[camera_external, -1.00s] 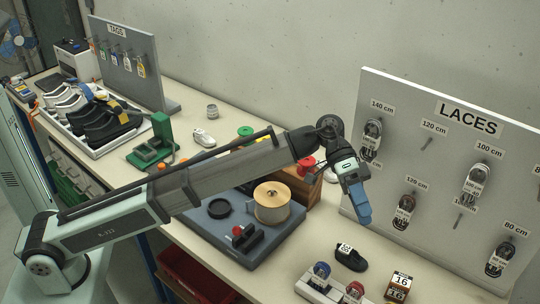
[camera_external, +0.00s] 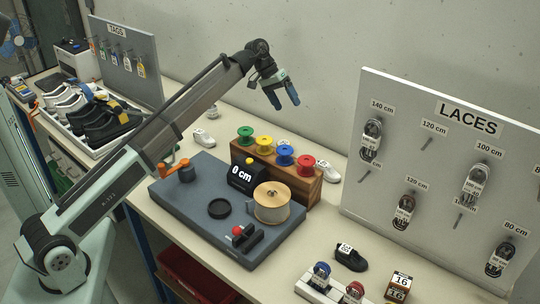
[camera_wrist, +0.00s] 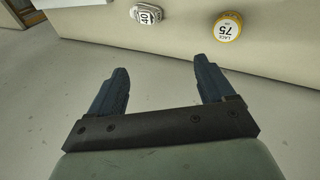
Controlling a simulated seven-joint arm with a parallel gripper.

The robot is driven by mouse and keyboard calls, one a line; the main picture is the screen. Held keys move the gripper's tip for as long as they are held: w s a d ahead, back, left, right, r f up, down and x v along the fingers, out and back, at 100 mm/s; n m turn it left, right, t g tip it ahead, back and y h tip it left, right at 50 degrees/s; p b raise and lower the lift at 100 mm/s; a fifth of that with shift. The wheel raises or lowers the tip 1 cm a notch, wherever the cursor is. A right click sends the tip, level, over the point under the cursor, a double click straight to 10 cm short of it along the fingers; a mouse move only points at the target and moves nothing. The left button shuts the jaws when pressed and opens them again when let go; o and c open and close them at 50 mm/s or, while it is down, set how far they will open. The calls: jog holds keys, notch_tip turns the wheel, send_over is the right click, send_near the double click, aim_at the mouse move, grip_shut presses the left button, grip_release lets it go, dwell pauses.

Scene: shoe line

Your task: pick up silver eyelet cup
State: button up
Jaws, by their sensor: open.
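The silver eyelet cup (camera_external: 212,112) is small and stands at the back of the bench, close to the wall side. It is partly hidden behind my forearm in the external view and does not show clearly in the wrist view. My gripper (camera_external: 284,103) is raised in the air to the right of the cup, above and behind the row of coloured spools. Its two blue fingers are apart with nothing between them, as the wrist view also shows (camera_wrist: 160,90).
A wooden block with coloured spools (camera_external: 264,146) stands below my gripper. A grey base (camera_external: 205,235) carries a thread roll and a 0 cm display. A small white shoe (camera_external: 204,137) lies near the cup. The laces board (camera_external: 440,150) stands at right.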

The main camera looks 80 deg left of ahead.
jog(key=s+a+f+n+g+y, duration=0.1)
jog(key=s+a+f+n, duration=0.2)
jog(key=s+a, duration=0.45)
jog(key=s+a+f+n+g+y, duration=0.15)
jog(key=s+a, duration=0.25)
jog(key=a, duration=0.6)
jog(key=n+g+y, duration=0.2)
jog(key=n+g, duration=0.1)
jog(key=n, duration=0.3)
send_over(212, 110)
jog(key=a, duration=0.1)
notch_tip(212, 110, down, 5)
jog(key=f, duration=0.4)
jog(key=a+f, duration=0.1)
jog(key=f, duration=0.8)
jog(key=shift+s+a, duration=0.1)
jog(key=shift+a, duration=0.25)
jog(key=c, duration=1.2)
